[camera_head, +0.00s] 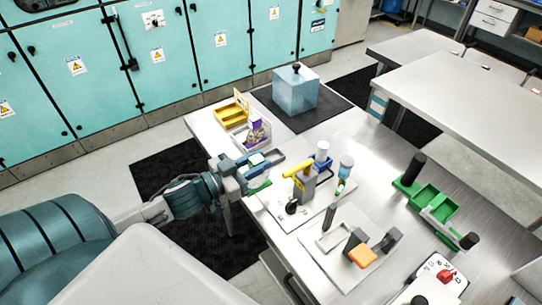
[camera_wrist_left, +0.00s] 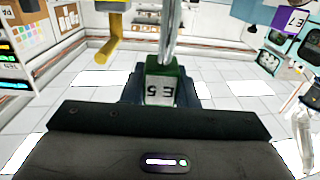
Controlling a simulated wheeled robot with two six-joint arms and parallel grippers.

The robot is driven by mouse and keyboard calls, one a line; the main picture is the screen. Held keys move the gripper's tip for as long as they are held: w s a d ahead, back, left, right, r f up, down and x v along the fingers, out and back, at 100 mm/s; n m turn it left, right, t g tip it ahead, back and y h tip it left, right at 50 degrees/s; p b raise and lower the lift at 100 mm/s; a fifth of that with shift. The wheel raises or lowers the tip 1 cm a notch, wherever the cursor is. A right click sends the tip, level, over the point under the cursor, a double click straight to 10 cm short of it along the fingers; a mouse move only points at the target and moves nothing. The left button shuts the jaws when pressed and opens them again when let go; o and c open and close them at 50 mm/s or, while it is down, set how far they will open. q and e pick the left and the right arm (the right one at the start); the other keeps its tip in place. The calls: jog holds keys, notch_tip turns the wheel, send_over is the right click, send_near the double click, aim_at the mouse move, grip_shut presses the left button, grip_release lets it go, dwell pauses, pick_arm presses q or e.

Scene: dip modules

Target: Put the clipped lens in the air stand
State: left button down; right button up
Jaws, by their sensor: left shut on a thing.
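My left gripper (camera_head: 246,177) is at the near left edge of the table, beside a blue-rimmed tray. In the left wrist view, a green block with a white label (camera_wrist_left: 161,90) sits between its fingers. A clear, shiny strip rises from this block, so it looks like the clipped lens; the label reads upside down. Green also shows at the gripper in the head view. Right of it stands a grey post with a yellow arm (camera_head: 303,182), also visible in the left wrist view (camera_wrist_left: 97,45). I cannot tell which fixture is the air stand. My right gripper is not in view.
A yellow tray (camera_head: 229,117) and a bin with a purple-marked item (camera_head: 257,133) lie beyond the gripper. A grey fixture with an orange block (camera_head: 362,257) is nearer. A green rack (camera_head: 438,206) stands right.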

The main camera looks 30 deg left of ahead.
pick_arm(q)
jog(key=w+a+f+b, duration=0.2)
jog(key=w+b, duration=0.4)
jog(key=w+a+f+b, duration=0.3)
jog(key=w+b, duration=0.3)
jog(key=w, duration=0.1)
jog(key=shift+w+a+b, duration=0.15)
jog(key=shift+a+b, duration=0.2)
jog(key=shift+f, duration=0.15)
jog(key=c, duration=1.1)
grip_release()
jog(key=shift+c, duration=0.2)
